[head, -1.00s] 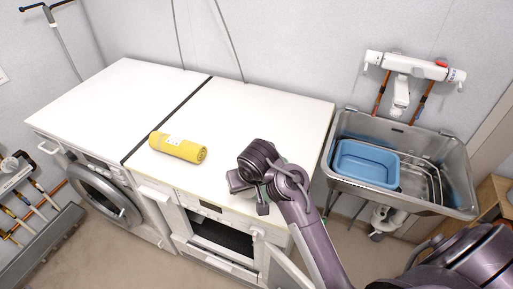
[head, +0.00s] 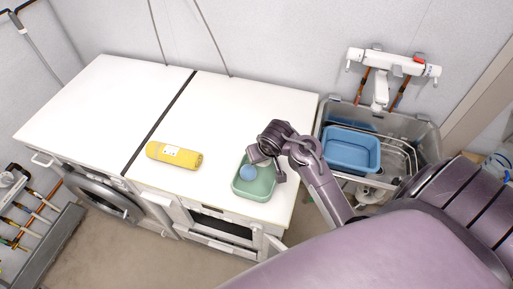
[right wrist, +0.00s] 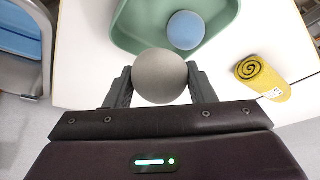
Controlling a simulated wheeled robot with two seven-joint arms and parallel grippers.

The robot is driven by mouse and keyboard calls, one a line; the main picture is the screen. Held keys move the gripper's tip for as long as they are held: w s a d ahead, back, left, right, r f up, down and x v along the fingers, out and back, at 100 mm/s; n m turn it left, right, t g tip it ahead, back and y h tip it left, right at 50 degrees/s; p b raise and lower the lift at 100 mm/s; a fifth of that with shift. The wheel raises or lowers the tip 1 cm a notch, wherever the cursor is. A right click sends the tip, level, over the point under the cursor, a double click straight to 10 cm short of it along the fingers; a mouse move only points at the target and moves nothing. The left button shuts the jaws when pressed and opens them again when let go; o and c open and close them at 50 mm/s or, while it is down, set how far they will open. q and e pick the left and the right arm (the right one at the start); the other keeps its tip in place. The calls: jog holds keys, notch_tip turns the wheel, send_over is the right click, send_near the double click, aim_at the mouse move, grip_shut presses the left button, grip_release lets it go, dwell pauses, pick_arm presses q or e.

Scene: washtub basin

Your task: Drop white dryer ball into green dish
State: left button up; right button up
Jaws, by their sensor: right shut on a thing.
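The white dryer ball (right wrist: 160,76), greyish in this light, is held between the fingers of my right gripper (right wrist: 160,84) in the right wrist view. The green dish (right wrist: 128,30) lies just beyond the ball there, with a blue ball (right wrist: 185,30) inside it. In the head view the green dish (head: 254,191) sits on the white top near its front edge, with the blue ball (head: 248,172) in it. My right gripper (head: 266,158) is at the dish's back right side; the white ball is hidden there. My left gripper is out of view.
A rolled yellow towel (head: 174,155) lies on the white top (head: 215,110), left of the dish; it also shows in the right wrist view (right wrist: 262,80). A metal sink (head: 410,125) holding a blue basin (head: 352,150) is at right. The top's back is clear.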

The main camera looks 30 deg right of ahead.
jog(key=shift+f, duration=1.4)
jog(key=o, duration=1)
jog(key=shift+w, duration=0.1)
jog(key=shift+o, duration=0.2)
jog(key=v, duration=0.7)
jog(key=shift+r, duration=0.4)
